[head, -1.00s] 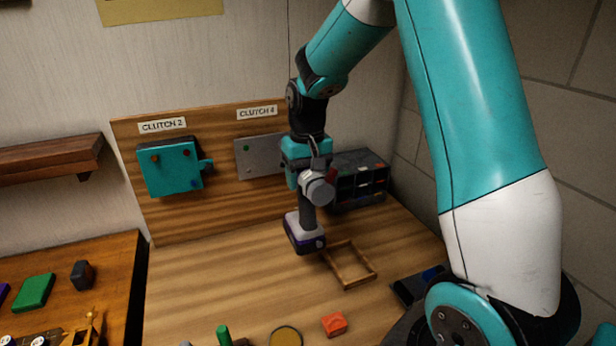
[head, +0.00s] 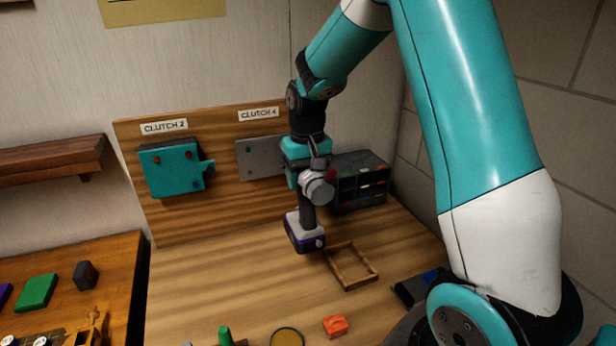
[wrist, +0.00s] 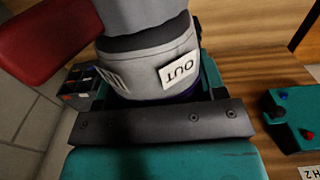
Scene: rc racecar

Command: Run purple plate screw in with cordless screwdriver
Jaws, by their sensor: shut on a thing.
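My gripper (head: 304,160) is shut on the cordless screwdriver (head: 306,235), a grey tool with a purple-edged battery base at its lower end. It is held upright above the bench, in front of the grey plate. In the wrist view the grey screwdriver body (wrist: 145,60) sits against my gripper (wrist: 165,115) and shows an "OUT" label (wrist: 179,70). The grey plate (head: 258,158) hangs under the "CLUTCH 4" sign (head: 258,114), with a green screw visible. Its right part is hidden behind my gripper and the tool. I cannot make out a purple screw.
A teal box (head: 172,170) with several coloured screws hangs under the "CLUTCH 2" sign (head: 164,127). A dark compartment rack (head: 360,180) stands close on the right. A wooden frame (head: 350,265) and a red block (head: 335,325) lie on the bench, whose left middle is clear.

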